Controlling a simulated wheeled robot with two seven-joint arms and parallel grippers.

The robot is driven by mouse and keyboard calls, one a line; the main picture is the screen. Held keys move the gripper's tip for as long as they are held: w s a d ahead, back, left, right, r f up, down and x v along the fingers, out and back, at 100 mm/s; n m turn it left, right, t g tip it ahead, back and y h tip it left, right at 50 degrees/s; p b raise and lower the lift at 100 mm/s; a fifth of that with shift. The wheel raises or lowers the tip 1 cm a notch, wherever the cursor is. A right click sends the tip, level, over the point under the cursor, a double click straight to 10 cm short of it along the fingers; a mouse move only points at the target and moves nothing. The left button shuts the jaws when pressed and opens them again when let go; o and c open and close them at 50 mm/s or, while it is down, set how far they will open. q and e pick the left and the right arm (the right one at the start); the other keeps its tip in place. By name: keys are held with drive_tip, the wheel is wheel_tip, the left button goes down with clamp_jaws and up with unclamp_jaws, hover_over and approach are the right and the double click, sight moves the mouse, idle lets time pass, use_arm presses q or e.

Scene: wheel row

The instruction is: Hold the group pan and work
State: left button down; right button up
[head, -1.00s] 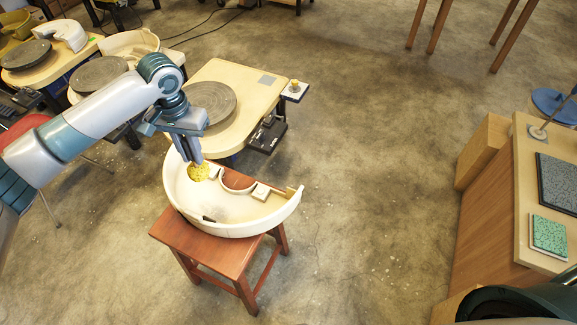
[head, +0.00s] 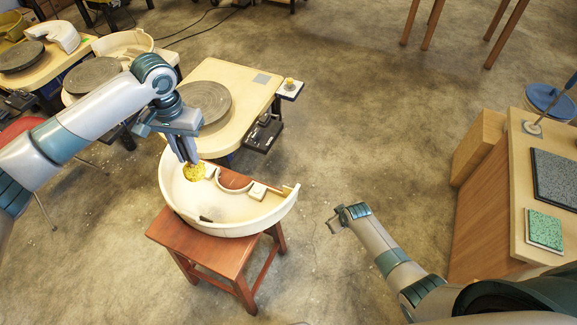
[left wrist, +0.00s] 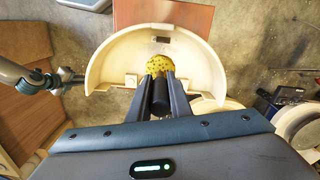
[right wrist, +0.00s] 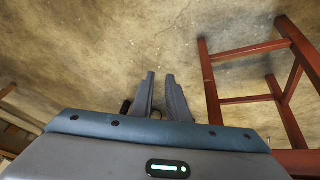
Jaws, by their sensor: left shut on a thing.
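The cream group pan (head: 240,217), a round basin with a curved cut-out, sits on a red-brown wooden stool (head: 203,254). It also shows in the left wrist view (left wrist: 106,64). My left gripper (head: 190,163) is shut on a yellow speckled sponge (head: 194,173) inside the pan's left part; contact with the floor of the pan cannot be told. A dark rod (left wrist: 160,98) shows between its fingers. My right gripper (head: 334,224) is off to the right of the pan, over bare floor, apart from it. Its fingers (right wrist: 160,75) have a narrow empty gap.
A wheel table (head: 245,103) with a grey wheel head (head: 203,103) stands behind the pan. A wooden bench (head: 500,195) at the right carries a dark slab (head: 556,178) and a green speckled tile (head: 543,230). The floor between stool and bench is clear apart from my right arm.

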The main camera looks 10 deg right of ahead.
drive_tip(key=w+a+r+n+t+y, duration=0.1)
drive_tip(key=w+a+r+n, duration=0.1)
drive_tip(key=w+r, duration=1)
drive_tip(key=w+a+r+n+t+y, duration=0.1)
drive_tip(key=w+r, duration=0.7)
drive_tip(key=r, duration=0.7)
drive_tip(key=r+n+g+h, duration=0.2)
drive_tip(key=n+g, duration=0.1)
drive_tip(key=g, duration=0.4)
hover_over(289, 188)
drive_tip(key=shift+w+a, duration=0.1)
drive_tip(key=shift+f, duration=0.2)
wheel_tip(289, 188, down, 12)
drive_tip(key=shift+r, duration=0.15)
